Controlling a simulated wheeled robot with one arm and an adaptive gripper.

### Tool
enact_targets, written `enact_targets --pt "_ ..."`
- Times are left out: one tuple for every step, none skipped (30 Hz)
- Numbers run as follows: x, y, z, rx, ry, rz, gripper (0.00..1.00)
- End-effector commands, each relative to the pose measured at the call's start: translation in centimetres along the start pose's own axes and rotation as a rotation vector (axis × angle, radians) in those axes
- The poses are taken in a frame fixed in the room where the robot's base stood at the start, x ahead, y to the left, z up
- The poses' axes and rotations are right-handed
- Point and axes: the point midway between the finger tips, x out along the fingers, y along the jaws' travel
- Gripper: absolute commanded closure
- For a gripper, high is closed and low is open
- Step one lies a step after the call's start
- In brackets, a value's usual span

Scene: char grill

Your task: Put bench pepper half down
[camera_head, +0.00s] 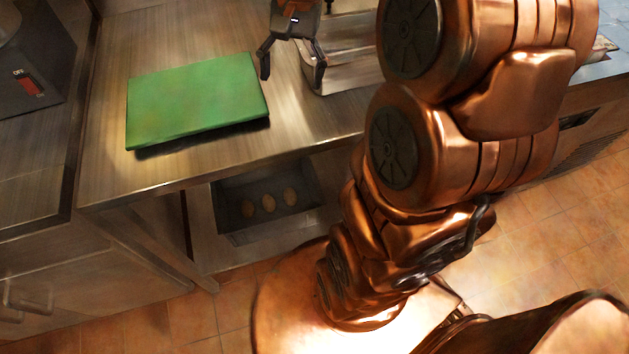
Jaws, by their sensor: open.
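My gripper (292,72) is open, with its two dark fingers spread and pointing down. I see nothing between the fingers. It hangs over the steel bench (178,52), just right of a green cutting board (195,100). The board is bare. A steel pan or tray (343,72) is behind and to the right of the gripper, and my arm hides part of it. I see no pepper half in this view; the inside of the steel pan is mostly hidden or unclear.
A lower shelf under the bench holds a dark tray (236,225) with several brown oval items (268,203). A grey appliance with a red switch (27,82) stands at the left. The bench left of and behind the board is clear.

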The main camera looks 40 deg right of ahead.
Motion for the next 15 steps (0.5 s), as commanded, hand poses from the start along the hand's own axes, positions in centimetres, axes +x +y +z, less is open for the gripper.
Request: enact_targets --pt "0.9 0.0 1.9 -0.065 0.002 0.022 0.17" --pt "1.4 0.0 2.9 -0.105 0.006 0.033 0.17" --pt "2.0 0.1 4.0 -0.156 0.014 0.046 0.17" --pt "2.7 0.3 4.9 -0.194 0.014 0.059 0.17" --pt "3.2 0.5 5.8 -0.231 0.015 0.072 0.17" --pt "3.9 0.9 7.0 -0.282 0.021 0.087 0.17" --pt "4.5 1.2 7.8 -0.320 0.022 0.099 0.17" --pt "5.1 1.5 8.6 -0.357 0.025 0.110 0.17" --pt "5.8 1.9 9.7 -0.406 0.030 0.124 0.17" --pt "6.5 2.4 10.5 -0.442 0.029 0.136 0.17" --pt "7.1 2.9 11.2 -0.479 0.030 0.147 0.17" --pt "7.8 3.5 12.1 -0.525 0.033 0.161 0.17" --pt "8.4 4.0 12.7 -0.558 0.036 0.171 0.17" --pt "8.9 4.4 13.2 -0.589 0.039 0.180 0.17" --pt "9.5 5.0 13.8 -0.628 0.038 0.193 0.17"
